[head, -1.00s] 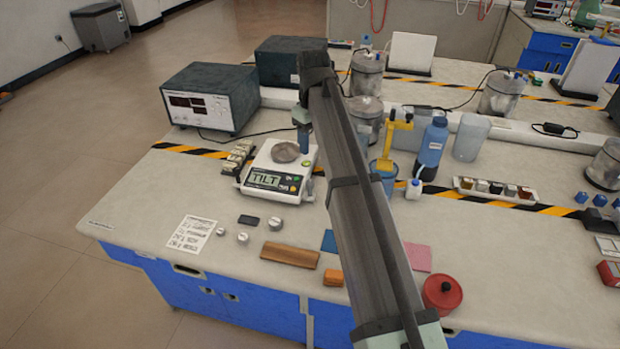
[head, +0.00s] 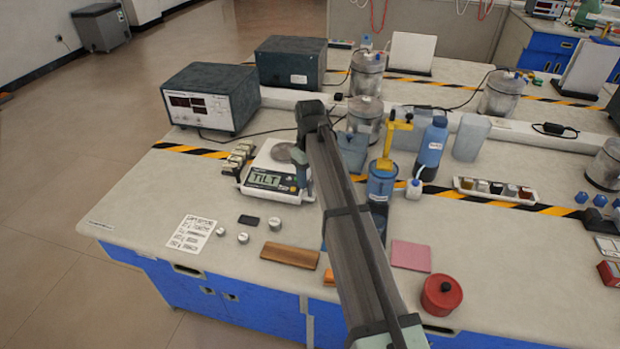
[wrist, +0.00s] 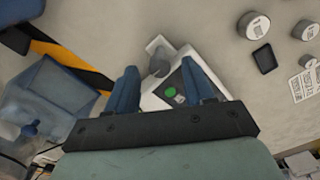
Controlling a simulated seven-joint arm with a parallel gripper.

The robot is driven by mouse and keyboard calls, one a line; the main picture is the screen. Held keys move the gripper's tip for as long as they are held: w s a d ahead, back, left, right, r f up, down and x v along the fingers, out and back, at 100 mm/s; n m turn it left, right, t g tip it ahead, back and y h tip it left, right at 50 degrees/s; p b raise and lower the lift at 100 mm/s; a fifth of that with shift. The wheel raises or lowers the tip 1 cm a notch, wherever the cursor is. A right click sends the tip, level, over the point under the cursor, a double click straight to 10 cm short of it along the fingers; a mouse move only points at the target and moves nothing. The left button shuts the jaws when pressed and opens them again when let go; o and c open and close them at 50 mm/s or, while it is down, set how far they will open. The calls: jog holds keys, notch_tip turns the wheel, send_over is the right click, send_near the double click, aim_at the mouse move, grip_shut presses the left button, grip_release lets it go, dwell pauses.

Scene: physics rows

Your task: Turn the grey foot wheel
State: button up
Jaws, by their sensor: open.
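The white balance (head: 257,194) stands on the bench, its display reading TILT. My arm covers its right edge in the head view. In the wrist view, one corner of the balance (wrist: 154,101) shows with a green round spot (wrist: 171,92). The grey foot wheel (wrist: 158,66) sticks out beside that corner. My gripper (wrist: 158,68) is open, with one blue finger on each side of the wheel in the picture. I cannot tell whether either finger touches it.
A blue-grey box-like vessel (wrist: 48,90) stands close to the left of my gripper in the wrist view. Small metal weights (head: 274,224) and a dark block (head: 249,220) lie in front of the balance. A blue container (head: 381,183) stands right of my arm.

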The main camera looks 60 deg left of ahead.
jog(key=shift+f, duration=0.6)
jog(key=shift+c, duration=0.3)
grip_shut()
